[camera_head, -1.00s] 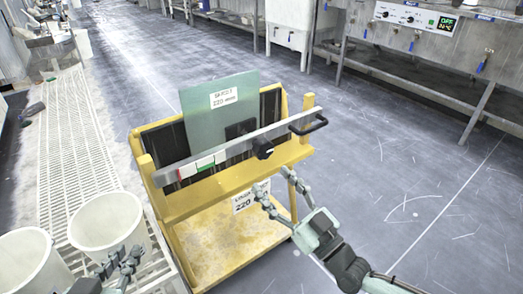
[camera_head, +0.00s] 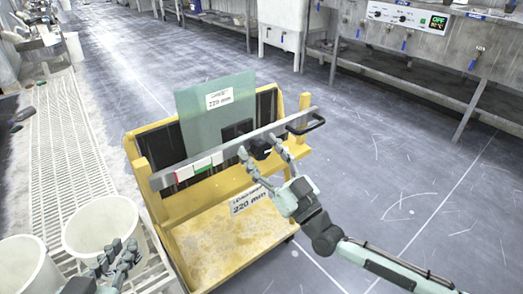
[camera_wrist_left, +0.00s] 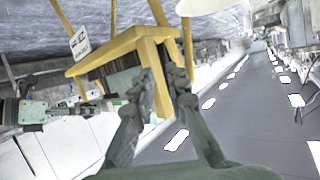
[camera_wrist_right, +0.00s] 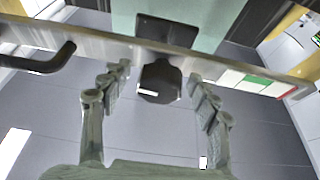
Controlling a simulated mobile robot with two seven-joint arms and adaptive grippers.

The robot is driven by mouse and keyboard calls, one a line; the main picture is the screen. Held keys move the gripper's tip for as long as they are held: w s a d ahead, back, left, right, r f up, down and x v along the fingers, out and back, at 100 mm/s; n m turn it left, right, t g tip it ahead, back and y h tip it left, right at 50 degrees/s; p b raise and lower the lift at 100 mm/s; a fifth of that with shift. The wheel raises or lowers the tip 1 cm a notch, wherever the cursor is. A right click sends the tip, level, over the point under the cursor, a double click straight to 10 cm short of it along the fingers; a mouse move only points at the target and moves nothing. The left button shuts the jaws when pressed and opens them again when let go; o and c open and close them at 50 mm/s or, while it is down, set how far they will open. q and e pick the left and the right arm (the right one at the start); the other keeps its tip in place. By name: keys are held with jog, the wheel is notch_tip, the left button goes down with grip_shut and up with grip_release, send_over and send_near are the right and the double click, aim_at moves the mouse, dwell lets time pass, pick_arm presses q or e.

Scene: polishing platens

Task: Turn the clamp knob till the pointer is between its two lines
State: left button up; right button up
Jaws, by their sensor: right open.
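The black clamp knob (camera_head: 260,149) is on the grey bar across the front of a yellow cart. In the right wrist view the knob (camera_wrist_right: 160,82) has a white mark low on its left side; I cannot make out the two lines. My right gripper (camera_head: 262,150) is open, with one finger on each side of the knob. In the right wrist view its fingertips (camera_wrist_right: 160,72) stand apart from the knob, with gaps visible. My left gripper (camera_head: 124,246) is open and empty, low at the left, away from the knob; it also shows in the left wrist view (camera_wrist_left: 160,72).
The yellow cart (camera_head: 136,158) holds a green labelled plate (camera_head: 215,122) behind the bar (camera_head: 300,121). A black handle (camera_head: 310,125) juts from the bar's right end; a red, white and green strip (camera_head: 200,165) is at its left. White buckets (camera_head: 90,245) stand at lower left. Floor at right is clear.

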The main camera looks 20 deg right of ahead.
jog(key=c, duration=1.2)
jog(key=shift+o, duration=0.2)
jog(key=m+h+p, duration=0.1)
jog(key=m+p, duration=0.1)
jog(key=shift+r+m+t, duration=0.1)
jog(key=shift+m+t, duration=0.2)
pick_arm(q)
jog(key=s+a+f+n+g+y+p, duration=0.25)
jog(key=s+a+f+g+y, duration=0.25)
jog(key=s+a+f+g, duration=0.7)
pick_arm(e)
jog(key=m+h, duration=0.2)
jog(key=m, duration=0.2)
jog(key=m+h+p, duration=0.1)
jog(key=m+p, duration=0.1)
jog(key=m, duration=0.1)
jog(key=m+h+p, duration=0.2)
jog(key=m, duration=0.1)
jog(key=shift+a, duration=0.1)
pick_arm(q)
notch_tip(320, 180, down, 10)
jog(key=a+t, duration=0.1)
jog(key=shift+w+f+m+t+h+p, duration=0.25)
jog(key=shift+m+t+h+p, duration=0.1)
jog(key=shift+m+t+h, duration=0.1)
pick_arm(e)
jog(key=shift+m+h, duration=0.3)
jog(key=shift+m, duration=0.2)
jog(key=o, duration=1.2)
jog(key=shift+c, duration=0.2)
